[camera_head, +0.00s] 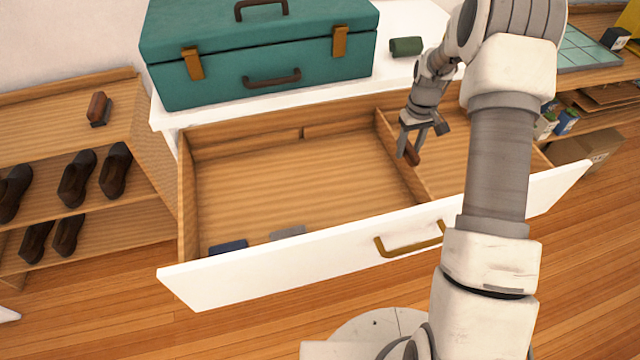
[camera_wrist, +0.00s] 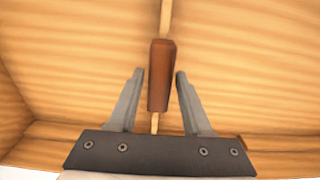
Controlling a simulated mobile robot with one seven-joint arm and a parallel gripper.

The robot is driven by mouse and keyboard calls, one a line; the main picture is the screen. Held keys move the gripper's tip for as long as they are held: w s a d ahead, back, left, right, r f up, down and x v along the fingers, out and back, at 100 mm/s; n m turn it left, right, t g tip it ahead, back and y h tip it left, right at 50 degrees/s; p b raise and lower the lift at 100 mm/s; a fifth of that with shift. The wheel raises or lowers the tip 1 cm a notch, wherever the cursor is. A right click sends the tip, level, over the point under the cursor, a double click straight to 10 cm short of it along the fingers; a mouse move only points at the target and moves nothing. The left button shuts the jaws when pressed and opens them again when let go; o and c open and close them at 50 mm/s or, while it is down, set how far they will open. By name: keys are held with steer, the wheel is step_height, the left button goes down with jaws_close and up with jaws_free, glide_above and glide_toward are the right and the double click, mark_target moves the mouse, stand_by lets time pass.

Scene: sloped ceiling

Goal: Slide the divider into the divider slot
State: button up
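The divider (camera_head: 386,131) is a thin light-wood panel standing upright in the open drawer (camera_head: 187,205), right of its middle and running front to back. A dark brown grip (camera_head: 412,154) sits on its top edge. In the wrist view, the grip (camera_wrist: 161,75) lies between the fingers of my gripper (camera_wrist: 159,74), and the divider's thin edge (camera_wrist: 165,18) runs beyond it. My gripper (camera_head: 412,147) is open around the grip, with small gaps on both sides. A narrow notch (camera_head: 302,133) shows in the drawer's back wall, left of the divider; I cannot tell its depth.
A navy item (camera_head: 229,246) and a grey item (camera_head: 288,232) lie along the drawer's front. The drawer floor left of the divider is mostly clear. A teal case (camera_head: 262,55) and a green roll (camera_head: 406,46) rest on the white top behind. Shoe shelves (camera_head: 100,215) stand left.

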steer(key=shift+o, duration=1.2)
steer(key=shift+r, duration=0.1)
steer(key=s+a+r+t+p, duration=0.1)
steer(key=s+r+p, duration=0.15)
steer(key=r, duration=1.15)
steer(key=s+a+r+p, duration=0.2)
steer(key=s+r, duration=0.1)
steer(key=r, duration=1)
steer(key=s+a+r+m+t+p, duration=0.1)
steer(key=s+a+r, duration=0.1)
steer(key=s, duration=0.6)
steer(key=s+a+r+m+t+p, duration=0.1)
steer(key=s+a+r+t+p, duration=0.1)
steer(key=s+r, duration=0.3)
steer(key=s+a+r+m+t+p, duration=0.1)
steer(key=s+r, duration=0.2)
steer(key=s, duration=1)
steer(key=shift+a+r+t+p, duration=0.3)
steer(key=shift+a+r+p, duration=0.1)
